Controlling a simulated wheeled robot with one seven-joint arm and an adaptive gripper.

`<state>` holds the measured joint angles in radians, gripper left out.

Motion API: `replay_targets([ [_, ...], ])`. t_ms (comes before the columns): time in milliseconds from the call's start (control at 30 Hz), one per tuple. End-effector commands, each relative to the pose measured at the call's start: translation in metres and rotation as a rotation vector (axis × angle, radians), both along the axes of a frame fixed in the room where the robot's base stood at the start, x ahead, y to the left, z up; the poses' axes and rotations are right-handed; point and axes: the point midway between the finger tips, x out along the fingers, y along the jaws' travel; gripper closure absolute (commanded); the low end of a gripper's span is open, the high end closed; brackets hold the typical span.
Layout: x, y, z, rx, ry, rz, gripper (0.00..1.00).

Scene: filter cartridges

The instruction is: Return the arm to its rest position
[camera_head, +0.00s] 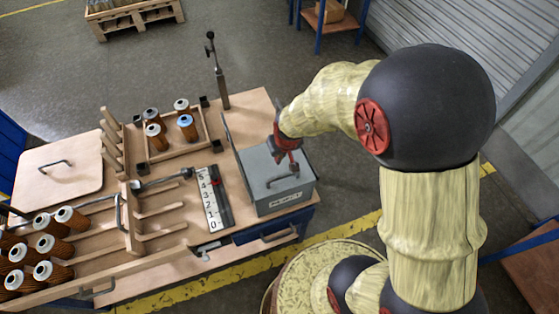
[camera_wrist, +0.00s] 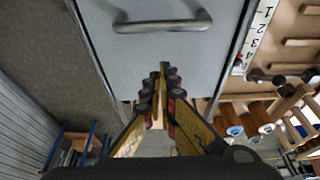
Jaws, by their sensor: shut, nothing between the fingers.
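My gripper (camera_head: 284,150) is in the head view above the grey box, near the handle on its lid. In the wrist view my gripper (camera_wrist: 164,82) has its fingers together, with nothing between them. The grey box (camera_head: 265,205) stands on the right part of the wooden workbench, with its lid closed. Its bar handle (camera_head: 283,178) also shows in the wrist view (camera_wrist: 162,24), ahead of the fingertips and apart from them. My arm reaches in from the right of the head view, bent at the elbow.
A wooden tray (camera_head: 200,139) holds several filter cartridges, one with a blue top (camera_head: 186,121). A numbered scale (camera_head: 210,205) lies beside the box. A thin upright post (camera_head: 219,75) rises at the bench's back edge.

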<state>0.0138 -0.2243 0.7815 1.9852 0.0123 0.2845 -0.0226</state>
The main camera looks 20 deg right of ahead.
Motion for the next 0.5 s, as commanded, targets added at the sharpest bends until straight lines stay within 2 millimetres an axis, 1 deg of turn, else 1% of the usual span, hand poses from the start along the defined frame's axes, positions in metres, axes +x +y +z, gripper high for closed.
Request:
replay_targets([
  [33,-0.003,0.000,0.012,0.000,-0.003,0.000,1.00],
  [200,-0.012,0.000,0.041,0.000,-0.003,0.000,1.00],
  [333,-0.017,0.000,0.056,0.000,-0.002,0.000,1.00],
  [500,-0.021,0.000,0.065,0.000,-0.001,0.000,1.00],
])
